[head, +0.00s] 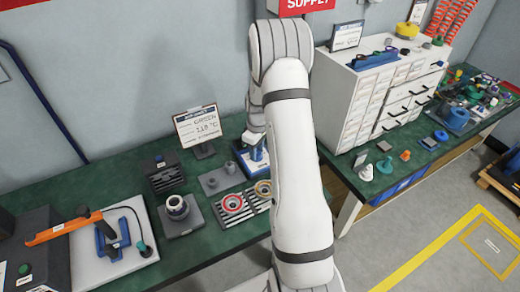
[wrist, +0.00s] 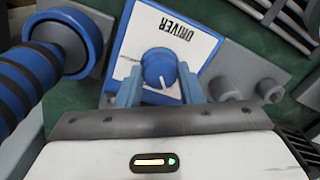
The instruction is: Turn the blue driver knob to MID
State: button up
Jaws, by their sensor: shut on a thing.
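The blue driver knob (wrist: 159,66) sits on the white face of a blue-edged box (wrist: 203,46) labelled DRIVER, which reads upside down in the wrist view. A white pointer line on the knob points towards the bottom of the picture, slightly right. My gripper (wrist: 160,73) is shut on the knob, one blue finger on each side. No MID mark can be read; the fingers cover part of the face. In the head view the driver box (head: 252,160) stands on the green bench, with my wrist above it and the knob hidden.
A blue-and-black handled tool (wrist: 30,75) lies close left of the box in the wrist view. A grey block with pegs (wrist: 250,85) is at right.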

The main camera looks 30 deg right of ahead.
jog(key=shift+d, duration=0.45)
jog(key=shift+a+r, duration=0.1)
jog(key=shift+a, duration=0.15)
jog(key=shift+c, duration=0.2)
jog(key=shift+a, duration=0.1)
jog(key=shift+w, duration=0.15)
jog(key=o, duration=0.8)
jog(key=shift+a, duration=0.1)
jog(key=shift+o, duration=0.8)
jog(key=shift+d+r+b, duration=0.2)
jog(key=shift+r+b, duration=0.5)
jog(key=shift+r, duration=3.15)
